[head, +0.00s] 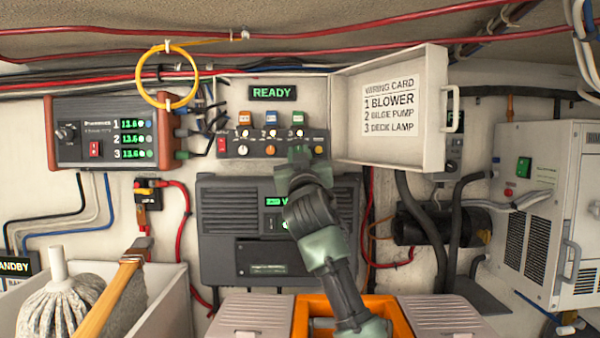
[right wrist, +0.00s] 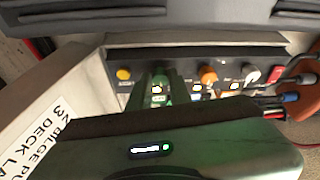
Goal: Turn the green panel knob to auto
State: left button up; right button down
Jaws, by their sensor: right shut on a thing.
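The open switch panel (head: 230,146) on the wall has a row of knobs: white (head: 243,150), orange (head: 270,150) and yellow (head: 319,149). My right gripper (head: 299,154) reaches up to the place between the orange and yellow knobs and is shut there on the green knob. The knob itself is hidden by the fingers, so its setting cannot be read. In the right wrist view the fingers (right wrist: 161,88) meet the panel face between the yellow knob (right wrist: 124,74) and the orange knob (right wrist: 208,74). My left gripper is not in view.
A display reading READY (head: 272,92) is above the panel. The open cover with a wiring card (head: 391,108) stands close on the right. Cables and a yellow ring (head: 143,79) are at the left. A mop (head: 58,305) stands in a bin at lower left.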

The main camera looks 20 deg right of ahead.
jog(key=shift+a+f+m+h+b, duration=0.1)
jog(key=shift+m+h+b, duration=0.65)
jog(key=shift+m, duration=0.55)
jog(key=c, duration=1.3)
grip_release()
jog(key=b+v, duration=0.3)
jog(key=v, duration=0.4)
jog(key=shift+s+b, duration=0.35)
jog(key=shift+a+f, duration=0.1)
jog(key=shift+a, duration=0.05)
